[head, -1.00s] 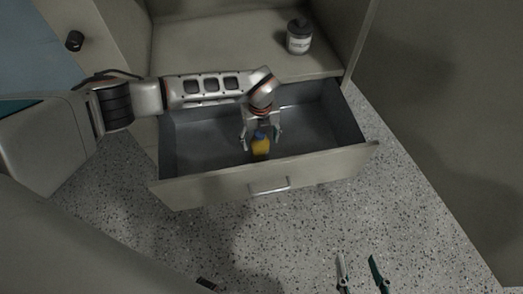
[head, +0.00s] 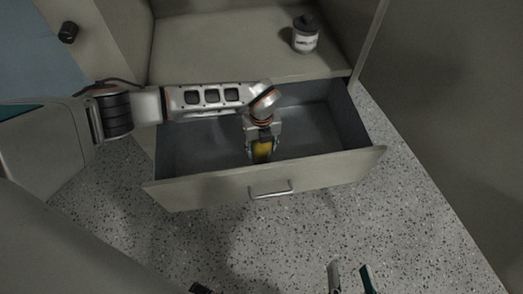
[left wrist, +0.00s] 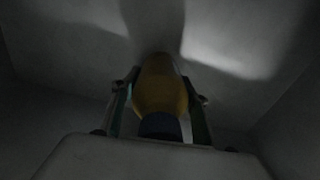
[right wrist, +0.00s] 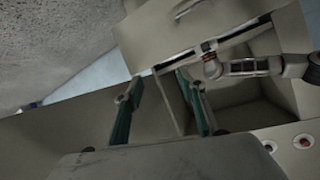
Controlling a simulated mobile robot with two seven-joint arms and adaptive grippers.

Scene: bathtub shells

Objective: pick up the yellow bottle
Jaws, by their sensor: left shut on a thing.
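The yellow bottle (head: 262,151) is inside the open drawer (head: 210,185), near its front panel. My left gripper (head: 263,154) reaches down into the drawer and is shut on the bottle, one finger on each side. In the left wrist view the bottle (left wrist: 160,88) sits between the two fingers (left wrist: 160,105), with its dark cap toward the palm. I cannot tell whether the bottle touches the drawer floor. My right gripper (head: 350,279) is at the bottom edge of the head view, its fingers apart and empty; it also shows in the right wrist view (right wrist: 157,88).
A grey jar with a dark lid (head: 305,35) stands on the cabinet surface (head: 220,45) behind the drawer. The drawer front has a metal handle (head: 271,190). The rest of the drawer looks empty. Speckled floor (head: 330,220) lies open in front.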

